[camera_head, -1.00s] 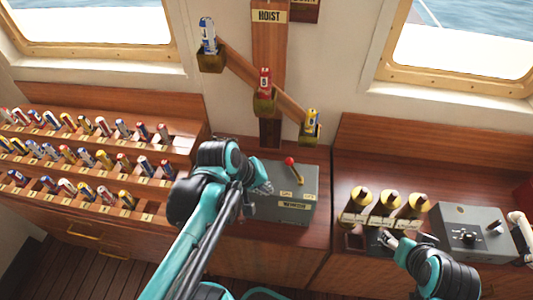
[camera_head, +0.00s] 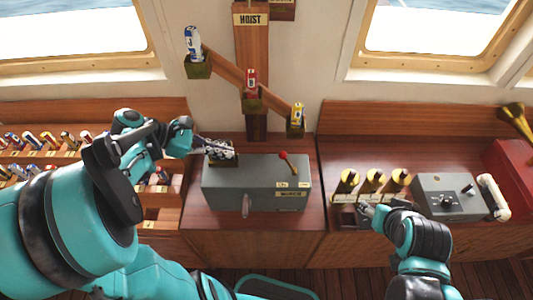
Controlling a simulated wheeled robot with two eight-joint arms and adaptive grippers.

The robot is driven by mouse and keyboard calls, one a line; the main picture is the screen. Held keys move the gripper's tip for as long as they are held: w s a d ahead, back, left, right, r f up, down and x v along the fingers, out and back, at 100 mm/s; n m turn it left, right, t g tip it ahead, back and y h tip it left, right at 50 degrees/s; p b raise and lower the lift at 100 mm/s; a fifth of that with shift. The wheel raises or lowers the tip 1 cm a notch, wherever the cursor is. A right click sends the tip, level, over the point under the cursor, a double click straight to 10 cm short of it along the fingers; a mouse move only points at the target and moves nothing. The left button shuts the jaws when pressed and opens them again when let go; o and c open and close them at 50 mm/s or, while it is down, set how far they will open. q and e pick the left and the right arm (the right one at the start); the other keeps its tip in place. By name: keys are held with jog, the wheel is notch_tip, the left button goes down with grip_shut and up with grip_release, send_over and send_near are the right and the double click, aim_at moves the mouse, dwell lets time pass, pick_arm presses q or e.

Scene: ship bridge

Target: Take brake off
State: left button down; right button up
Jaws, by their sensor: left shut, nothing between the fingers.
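A grey winch box (camera_head: 226,192) sits on the wooden counter in the middle. A lever with a red knob (camera_head: 283,155) stands on its top right, leaning toward the back left. Small labels (camera_head: 291,190) are below the lever. A pale pinkish handle (camera_head: 246,206) hangs at the box's front. My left gripper (camera_head: 218,149) is shut and empty at the box's back left corner, by a small dark part (camera_head: 222,160) there; I cannot tell whether they touch. It is well left of the lever. My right gripper (camera_head: 366,211) is low at the right; its opening is unclear.
A hoist beam (camera_head: 226,67) with cans in its holders is on the wall behind. Three brass cylinders (camera_head: 375,180) stand near my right gripper. A grey control box (camera_head: 450,207) and a red box (camera_head: 512,170) are farther right. Racks of cans (camera_head: 40,160) are at left.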

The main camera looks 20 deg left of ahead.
pick_arm(q)
jog(key=b, duration=0.2)
send_near(288, 163)
jog(key=f, duration=0.1)
jog(key=shift+w+d, duration=0.8)
jog(key=shift+r, duration=0.1)
jog(key=shift+d+r+y+p, duration=0.25)
jog(key=shift+d+y+p, duration=0.15)
jog(key=shift+p, duration=0.1)
